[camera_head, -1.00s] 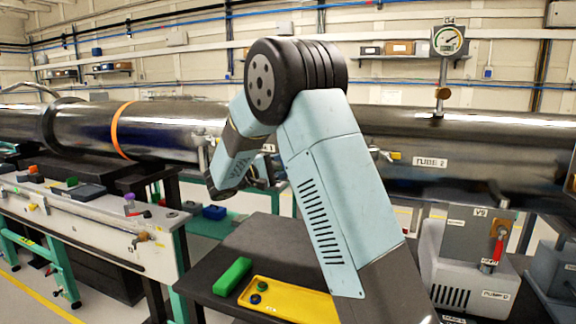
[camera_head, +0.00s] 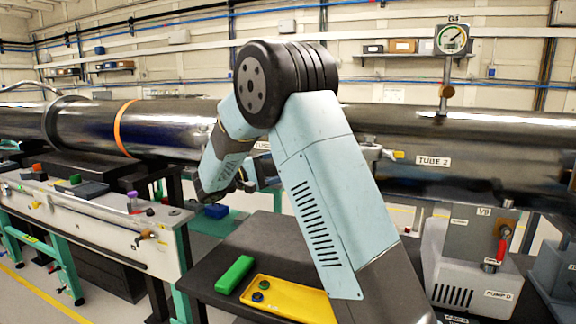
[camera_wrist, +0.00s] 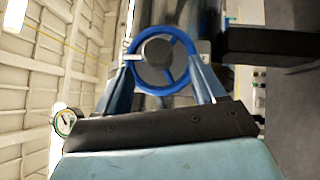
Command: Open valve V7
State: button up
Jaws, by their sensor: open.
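A blue handwheel (camera_wrist: 188,77) with spokes and a dark grey hub (camera_wrist: 157,52) faces my wrist camera. It shows between the two fingers of my open gripper (camera_wrist: 163,60). I cannot tell whether the fingers touch its rim. No V7 label is readable in either view, so I cannot confirm that this wheel is V7. In the head view, my forearm reaches towards the tube at the middle left, and the wheel is not clearly visible there.
A long metal tube (camera_head: 490,150) crosses behind my arm, with a gauge (camera_head: 452,39) above. A red-handled valve (camera_head: 502,245) stands on a pump (camera_head: 470,275) at right. A green block (camera_head: 234,274) and yellow tray (camera_head: 290,306) lie on a dark table (camera_head: 270,240).

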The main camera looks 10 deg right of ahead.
jog(key=v, duration=1)
jog(key=s+d+r+m+g+y, duration=0.15)
jog(key=s+d+g+y, duration=0.25)
jog(key=s+d+y, duration=0.85)
jog(key=s+d+f+m+t+y, duration=0.1)
jog(key=s+t+y, duration=0.5)
jog(key=s, duration=1.7)
jog(key=shift+d+f+m+y, duration=0.15)
jog(key=shift+d+m+y, duration=0.35)
jog(key=shift+d, duration=0.25)
